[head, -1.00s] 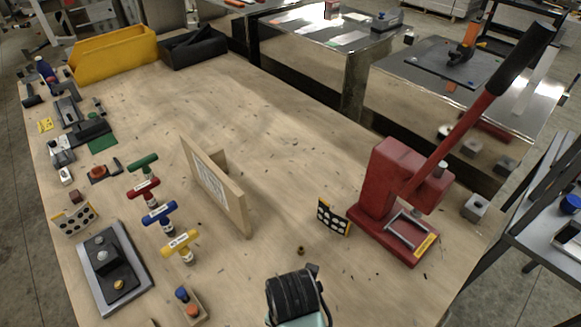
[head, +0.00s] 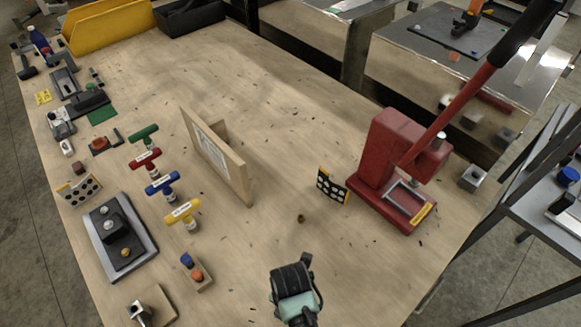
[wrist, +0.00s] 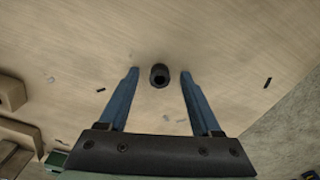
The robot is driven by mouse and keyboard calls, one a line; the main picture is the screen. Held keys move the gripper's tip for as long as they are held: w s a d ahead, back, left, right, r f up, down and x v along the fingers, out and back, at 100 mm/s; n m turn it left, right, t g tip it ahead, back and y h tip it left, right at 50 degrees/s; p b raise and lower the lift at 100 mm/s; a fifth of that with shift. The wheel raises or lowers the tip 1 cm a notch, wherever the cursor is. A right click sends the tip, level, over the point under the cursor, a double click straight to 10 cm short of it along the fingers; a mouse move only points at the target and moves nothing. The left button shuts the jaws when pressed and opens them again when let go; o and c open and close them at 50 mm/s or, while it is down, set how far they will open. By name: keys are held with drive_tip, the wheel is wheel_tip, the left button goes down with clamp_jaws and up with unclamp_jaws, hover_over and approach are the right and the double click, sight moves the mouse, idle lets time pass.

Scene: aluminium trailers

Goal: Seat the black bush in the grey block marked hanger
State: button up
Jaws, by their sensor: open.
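The black bush is a small dark hollow cylinder (wrist: 159,75) on the wooden table. In the wrist view it stands in the gap between my fingertips, touching neither finger. A small dark piece in the head view (head: 301,218), in front of the press, looks like the same bush. My gripper (wrist: 159,73) has its two blue fingers apart and empty. In the head view my gripper's body is at the bottom middle, nearer than the bush, with its fingers hidden. A grey block (head: 473,177) shows at the right beyond the press. I cannot read any hanger marking on it.
A red arbor press (head: 395,165) with a long lever stands right of the bush, a dotted card (head: 331,186) beside it. An upright wooden board (head: 217,155) stands left. T-handled tools (head: 162,184) and a grey-and-black fixture (head: 118,237) line the left. The table's middle is mostly clear.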

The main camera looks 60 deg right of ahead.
drive_tip(key=shift+c, duration=0.2)
clamp_jaws()
drive_tip(key=shift+r, duration=0.15)
wheel_tip(320, 180, up, 10)
drive_tip(key=w+a+f+m+b, duration=0.1)
drive_tip(key=w+a+m+b, duration=0.1)
drive_tip(key=w+a+m, duration=0.4)
drive_tip(key=w+a+m+b, duration=0.2)
drive_tip(key=w+a+m, duration=0.4)
drive_tip(key=a+m, duration=0.6)
drive_tip(key=shift+f+m+b, duration=0.35)
drive_tip(key=shift+m, duration=0.25)
